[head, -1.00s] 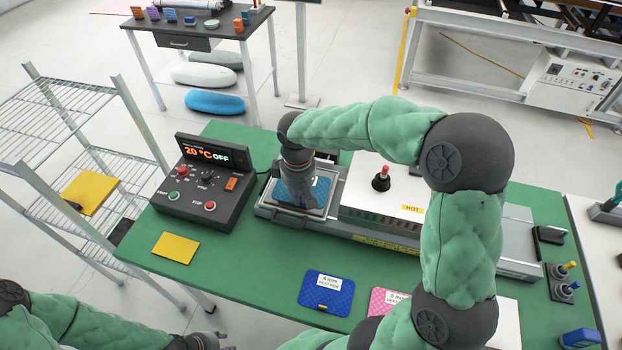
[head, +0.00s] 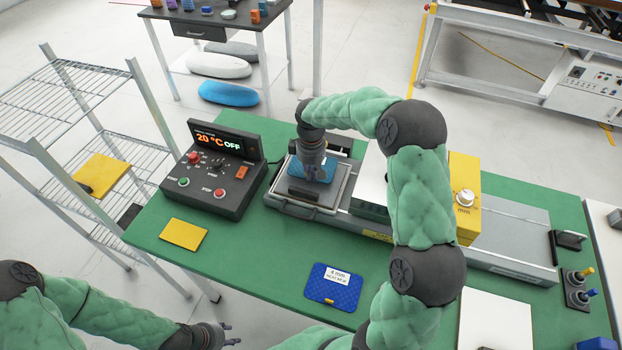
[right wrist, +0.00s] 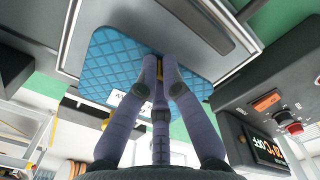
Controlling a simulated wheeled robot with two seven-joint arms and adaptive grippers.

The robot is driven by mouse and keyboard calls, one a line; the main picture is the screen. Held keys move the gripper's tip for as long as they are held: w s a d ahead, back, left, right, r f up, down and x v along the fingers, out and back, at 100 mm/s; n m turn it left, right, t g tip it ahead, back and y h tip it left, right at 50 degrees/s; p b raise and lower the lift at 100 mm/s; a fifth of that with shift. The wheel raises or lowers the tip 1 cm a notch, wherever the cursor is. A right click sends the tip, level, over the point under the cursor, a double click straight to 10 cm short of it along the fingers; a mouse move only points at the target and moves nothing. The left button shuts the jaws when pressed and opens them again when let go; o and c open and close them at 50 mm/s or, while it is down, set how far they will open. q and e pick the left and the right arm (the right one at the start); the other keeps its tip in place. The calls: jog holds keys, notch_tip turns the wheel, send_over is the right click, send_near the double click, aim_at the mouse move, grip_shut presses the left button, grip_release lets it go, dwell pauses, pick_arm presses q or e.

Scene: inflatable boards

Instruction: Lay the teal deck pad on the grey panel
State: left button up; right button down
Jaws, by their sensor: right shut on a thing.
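The teal deck pad (head: 322,167) is quilted, with a white label. It also shows in the right wrist view (right wrist: 125,62). My right gripper (right wrist: 160,68) is shut on the pad's edge at a small yellow tab. In the head view this gripper (head: 315,172) holds the pad over the far part of the grey panel (head: 312,194), which lies in a metal frame. The pad looks raised off the panel, but the exact gap is unclear. My left gripper (head: 230,336) is empty at the bottom left, with its fingers apart.
A control box (head: 213,170) reading 20 °C OFF stands left of the panel. A yellow pad (head: 184,234) and a blue 4 mm pad (head: 333,287) lie on the green table (head: 250,262). A yellow block (head: 464,182) with a knob stands to the right, partly behind my right arm.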

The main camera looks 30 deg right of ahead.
jog(key=shift+f+b, duration=0.3)
jog(key=shift+f, duration=1.1)
jog(key=shift+f, duration=0.1)
jog(key=c, duration=1.4)
grip_release()
notch_tip(320, 180, up, 12)
jog(key=p, duration=0.2)
jog(key=shift+p, duration=0.4)
